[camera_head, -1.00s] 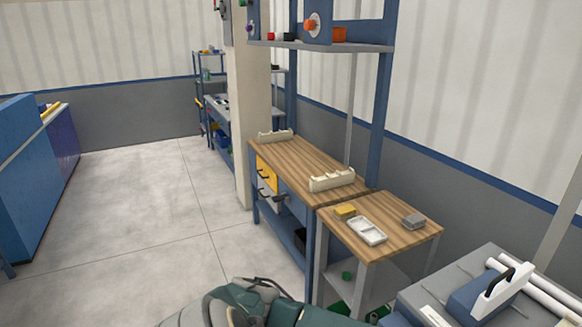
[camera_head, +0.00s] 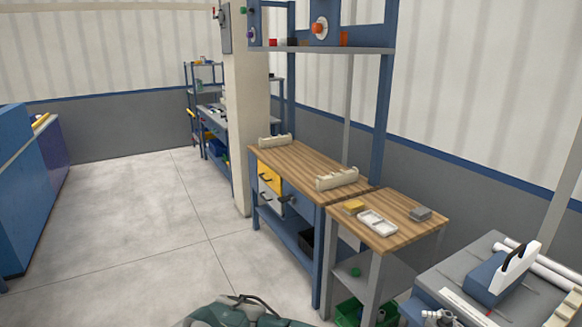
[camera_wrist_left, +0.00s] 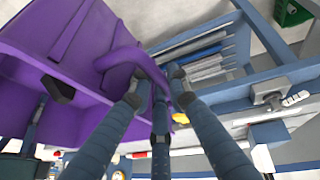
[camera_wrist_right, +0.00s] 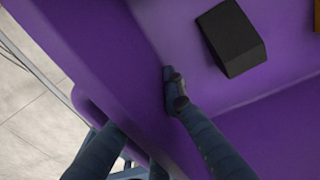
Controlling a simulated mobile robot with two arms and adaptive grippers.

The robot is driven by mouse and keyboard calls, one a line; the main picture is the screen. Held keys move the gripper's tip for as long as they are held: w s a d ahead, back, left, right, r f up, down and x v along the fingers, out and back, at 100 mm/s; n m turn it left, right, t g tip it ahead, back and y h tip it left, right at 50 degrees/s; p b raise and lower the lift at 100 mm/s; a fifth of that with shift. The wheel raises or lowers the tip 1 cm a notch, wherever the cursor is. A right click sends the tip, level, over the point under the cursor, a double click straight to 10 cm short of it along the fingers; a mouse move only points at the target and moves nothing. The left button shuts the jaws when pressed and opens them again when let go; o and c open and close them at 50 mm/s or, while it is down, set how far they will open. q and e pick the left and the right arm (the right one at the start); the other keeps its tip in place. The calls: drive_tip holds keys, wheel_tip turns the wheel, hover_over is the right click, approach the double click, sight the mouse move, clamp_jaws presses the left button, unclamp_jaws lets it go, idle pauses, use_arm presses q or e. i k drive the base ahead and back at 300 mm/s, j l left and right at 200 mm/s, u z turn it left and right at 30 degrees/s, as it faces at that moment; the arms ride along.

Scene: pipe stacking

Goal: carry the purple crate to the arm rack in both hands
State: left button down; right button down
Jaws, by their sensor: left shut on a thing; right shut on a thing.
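The purple crate (camera_wrist_left: 45,35) fills the upper left of the left wrist view and most of the right wrist view (camera_wrist_right: 75,45). It is out of sight in the head view. My left gripper (camera_wrist_left: 155,80) is shut on the crate's curved handle at its edge. My right gripper (camera_wrist_right: 145,105) is shut on the crate's wall, one finger inside and one outside. A dark block (camera_wrist_right: 232,38) lies in the crate, with part of an orange thing at the picture's edge. I cannot tell which structure is the arm rack.
A wooden workbench (camera_head: 300,160) with cream notched holders stands centre right. A smaller wooden table (camera_head: 400,230) adjoins it, and a grey-topped station (camera_head: 450,265) is at lower right. Blue cabinets (camera_head: 15,200) stand left. Open floor (camera_head: 130,240) lies between. Several rods (camera_wrist_left: 205,60) show in the left wrist view.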

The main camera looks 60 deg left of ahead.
sight(297, 162)
drive_tip(key=k+u, duration=0.1)
drive_tip(key=u, duration=0.3)
drive_tip(key=k+u, duration=0.15)
drive_tip(key=u, duration=1.6)
drive_tip(key=i+u, duration=0.25)
drive_tip(key=u, duration=0.2)
drive_tip(key=i+l+u, duration=0.1)
drive_tip(key=u, duration=0.3)
drive_tip(key=i+l, duration=0.2)
drive_tip(key=i, duration=0.25)
drive_tip(key=i+l, duration=0.25)
drive_tip(key=i, duration=0.15)
drive_tip(key=i+l, duration=0.2)
drive_tip(key=i, duration=0.25)
drive_tip(key=i+l, duration=0.1)
drive_tip(key=i, duration=3.95)
drive_tip(key=i+j+z, duration=0.1)
drive_tip(key=i, duration=0.45)
